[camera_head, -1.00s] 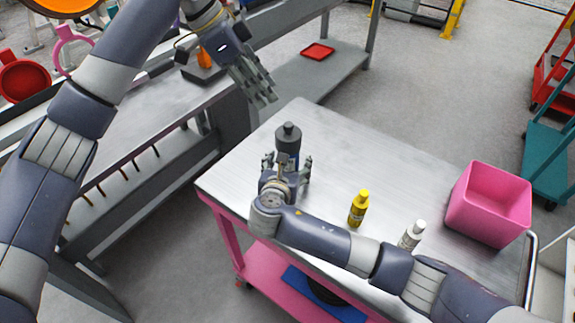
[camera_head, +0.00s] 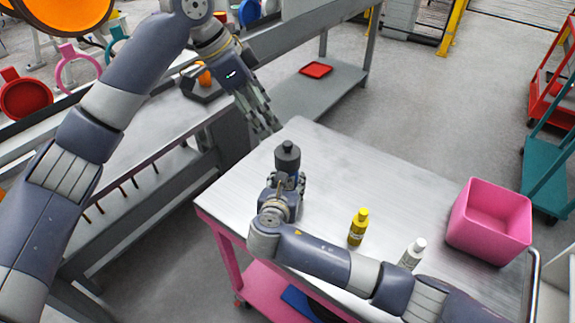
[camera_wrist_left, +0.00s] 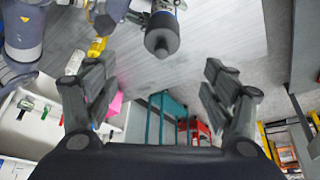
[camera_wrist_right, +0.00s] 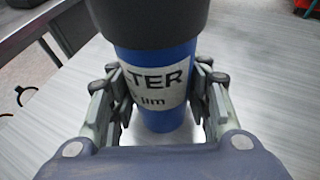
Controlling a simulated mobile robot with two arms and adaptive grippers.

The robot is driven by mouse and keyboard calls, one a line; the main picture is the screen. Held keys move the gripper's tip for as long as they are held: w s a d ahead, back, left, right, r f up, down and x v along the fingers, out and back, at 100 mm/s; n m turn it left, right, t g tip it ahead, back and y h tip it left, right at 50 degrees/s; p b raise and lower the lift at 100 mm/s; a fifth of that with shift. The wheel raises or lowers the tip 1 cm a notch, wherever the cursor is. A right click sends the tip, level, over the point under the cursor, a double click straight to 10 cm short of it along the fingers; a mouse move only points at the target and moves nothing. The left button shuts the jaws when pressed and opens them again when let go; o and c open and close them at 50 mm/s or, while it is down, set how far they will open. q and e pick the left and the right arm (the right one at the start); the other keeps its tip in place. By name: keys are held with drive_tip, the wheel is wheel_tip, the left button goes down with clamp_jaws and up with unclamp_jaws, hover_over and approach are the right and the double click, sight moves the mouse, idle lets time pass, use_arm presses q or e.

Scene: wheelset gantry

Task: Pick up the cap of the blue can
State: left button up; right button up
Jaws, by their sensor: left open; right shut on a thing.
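My right gripper (camera_head: 285,183) is shut on the can's body, with a finger on each side in the right wrist view (camera_wrist_right: 155,98). My left gripper (camera_head: 268,125) is open and empty, to the upper left of the cap in the head view. In the left wrist view the cap lies beyond the open fingers (camera_wrist_left: 158,92).
A yellow bottle (camera_head: 358,228) and a white bottle (camera_head: 412,254) stand on the cart (camera_head: 375,170), near my right arm. A pink bin (camera_head: 490,222) sits at its right end. A grey workbench (camera_head: 160,150) lies left of the cart.

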sight(284, 148)
use_arm(q)
drive_tip(key=d+f+n, duration=0.1)
drive_tip(key=f+n, duration=0.1)
drive_tip(key=d+f+n+t+y, duration=0.1)
drive_tip(key=f+n, duration=0.1)
drive_tip(key=f, duration=0.1)
drive_tip(key=d+f+n+t+y, duration=0.1)
drive_tip(key=f+n, duration=0.1)
drive_tip(key=f, duration=0.1)
drive_tip(key=shift+s+d+n, duration=0.3)
drive_tip(key=shift+s+d, duration=0.1)
drive_tip(key=shift+w+x, duration=0.2)
drive_tip(key=shift+x, duration=1.25)
drive_tip(key=shift+w+x, duration=0.2)
drive_tip(key=shift+x, duration=1.2)
drive_tip(key=shift+a+r, duration=0.1)
drive_tip(key=c, duration=1.1)
